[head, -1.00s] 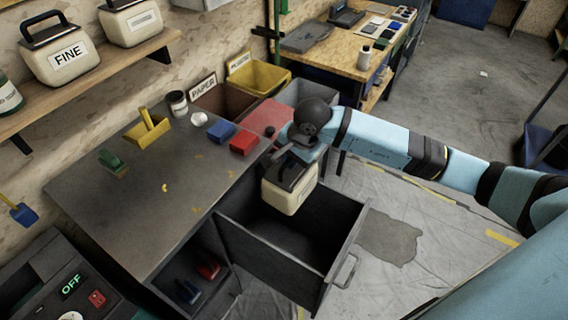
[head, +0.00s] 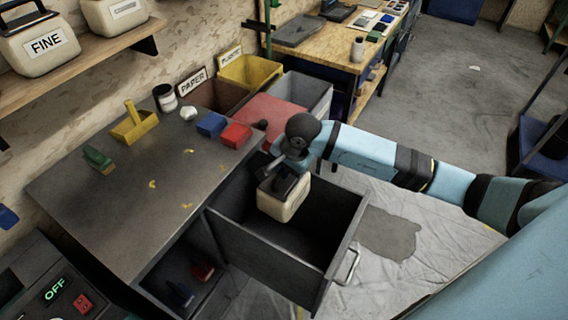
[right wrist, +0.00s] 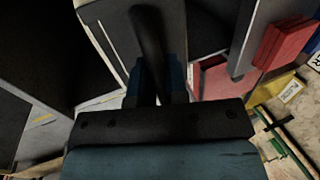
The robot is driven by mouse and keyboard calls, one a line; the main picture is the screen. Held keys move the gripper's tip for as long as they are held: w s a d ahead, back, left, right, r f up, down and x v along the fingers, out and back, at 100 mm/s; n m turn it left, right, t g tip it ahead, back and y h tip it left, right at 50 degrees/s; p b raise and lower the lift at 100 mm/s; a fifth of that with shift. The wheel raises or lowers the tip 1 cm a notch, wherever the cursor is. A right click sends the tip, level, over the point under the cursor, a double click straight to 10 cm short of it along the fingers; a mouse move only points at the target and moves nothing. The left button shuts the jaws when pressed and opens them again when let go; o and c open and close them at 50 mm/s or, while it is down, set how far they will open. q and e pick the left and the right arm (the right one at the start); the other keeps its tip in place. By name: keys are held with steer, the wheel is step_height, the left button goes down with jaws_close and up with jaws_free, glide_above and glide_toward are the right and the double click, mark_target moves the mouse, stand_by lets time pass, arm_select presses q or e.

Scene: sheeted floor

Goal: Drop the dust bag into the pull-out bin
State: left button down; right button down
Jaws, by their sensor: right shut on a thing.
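The dust bag (head: 283,203) is a cream, box-like container with a dark top and handle. My right gripper (head: 285,168) is shut on its handle, and the bag hangs upright over the open pull-out bin (head: 262,250). The bin is a dark grey drawer with a metal handle on its front. Its inside looks empty where I can see it. In the right wrist view, the dark handle (right wrist: 150,50) lies between the fingers. The bag's lower end overlaps the bin opening; I cannot tell its exact height. My left gripper is out of view.
The workbench (head: 110,215) holds a yellow scoop (head: 135,124), a green brush (head: 98,158), and blue and red blocks. Paper and plastic bins (head: 250,75) stand behind it. A shelf (head: 90,60) at upper left bears similar cream containers, one labelled FINE.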

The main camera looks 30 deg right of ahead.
steer(key=shift+f, duration=0.15)
steer(key=c, duration=1.1)
jaws_free()
steer(key=shift+o, duration=0.2)
steer(key=b+v, duration=0.1)
steer(key=v, duration=1.3)
